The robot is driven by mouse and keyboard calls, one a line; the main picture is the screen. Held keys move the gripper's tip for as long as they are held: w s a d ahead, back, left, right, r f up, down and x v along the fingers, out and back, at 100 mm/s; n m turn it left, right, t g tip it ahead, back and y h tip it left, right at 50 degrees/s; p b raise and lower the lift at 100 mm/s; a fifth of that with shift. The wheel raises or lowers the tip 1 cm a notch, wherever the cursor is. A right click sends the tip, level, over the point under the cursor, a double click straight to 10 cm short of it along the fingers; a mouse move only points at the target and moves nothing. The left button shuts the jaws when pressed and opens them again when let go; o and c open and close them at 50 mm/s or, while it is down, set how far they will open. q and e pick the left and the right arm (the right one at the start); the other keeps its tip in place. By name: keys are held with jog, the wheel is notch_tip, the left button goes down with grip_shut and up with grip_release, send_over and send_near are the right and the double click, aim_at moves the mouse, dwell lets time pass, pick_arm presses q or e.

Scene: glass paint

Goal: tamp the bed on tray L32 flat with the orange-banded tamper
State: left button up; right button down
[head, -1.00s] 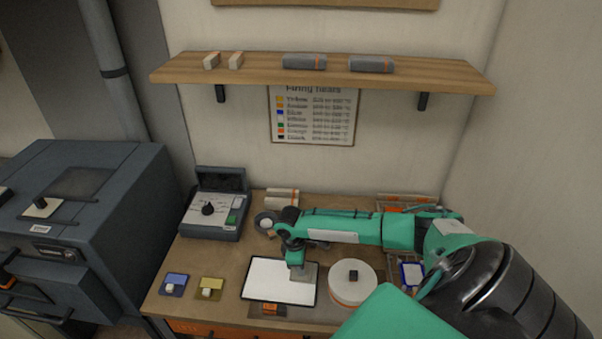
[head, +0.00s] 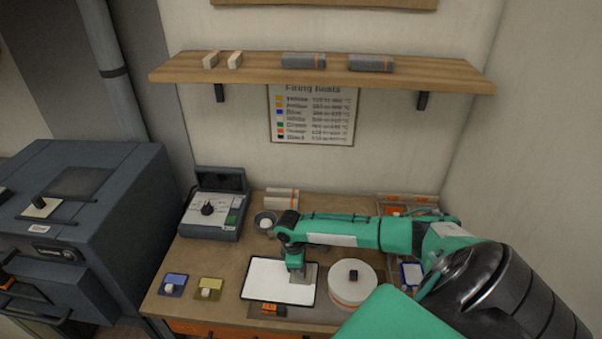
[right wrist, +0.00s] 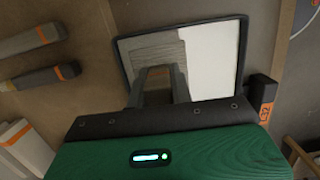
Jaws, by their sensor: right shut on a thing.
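Tray L32 (head: 244,294) is a dark-rimmed tray on the bench, with its orange tag (head: 271,309) at the front edge; the tag also shows in the right wrist view (right wrist: 264,92). Its bed (head: 268,277) is mostly white, and in the right wrist view the left part looks grey and streaked beside a smooth white part (right wrist: 212,60). My right gripper (head: 296,270) is over the right part of the tray, shut on the tamper, which is mostly hidden by the fingers (right wrist: 160,85). My left gripper is out of view.
A round white turntable (head: 341,270) stands close right of the tray. A grey kiln (head: 75,230) stands left.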

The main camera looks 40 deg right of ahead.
jog(key=shift+s+f, duration=0.1)
jog(key=shift+f, duration=0.05)
dwell(1.1)
jog(key=shift+r, duration=1.15)
jog(key=shift+r, duration=0.1)
jog(key=shift+r, duration=1.9)
